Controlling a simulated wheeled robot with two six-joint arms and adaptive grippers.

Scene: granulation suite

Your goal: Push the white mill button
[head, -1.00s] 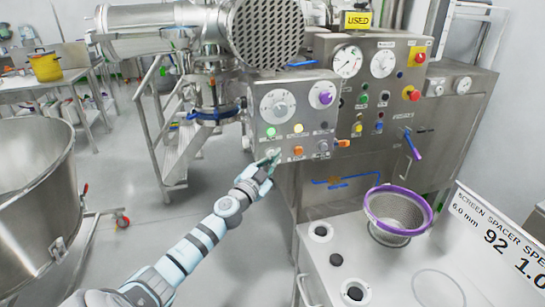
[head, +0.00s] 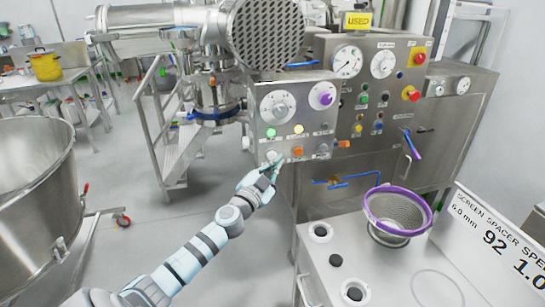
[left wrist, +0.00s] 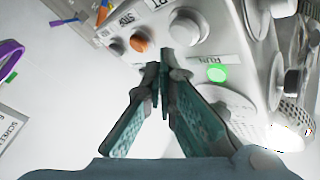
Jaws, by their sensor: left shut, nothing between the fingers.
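The white mill button (head: 271,155) is at the lower left of the grey control box, left of an orange button (head: 298,151). My left gripper (head: 278,162) is shut and empty, its tips just in front of the box at this button's lower right. In the left wrist view the fingertips (left wrist: 160,68) meet close below a pale round button (left wrist: 167,53), partly covering it. I cannot tell whether they touch it. My right gripper is not in view.
A larger panel with a red stop button (head: 411,94) stands to the right. A purple-rimmed screen basket (head: 398,212) sits on the white cart (head: 400,280) below.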

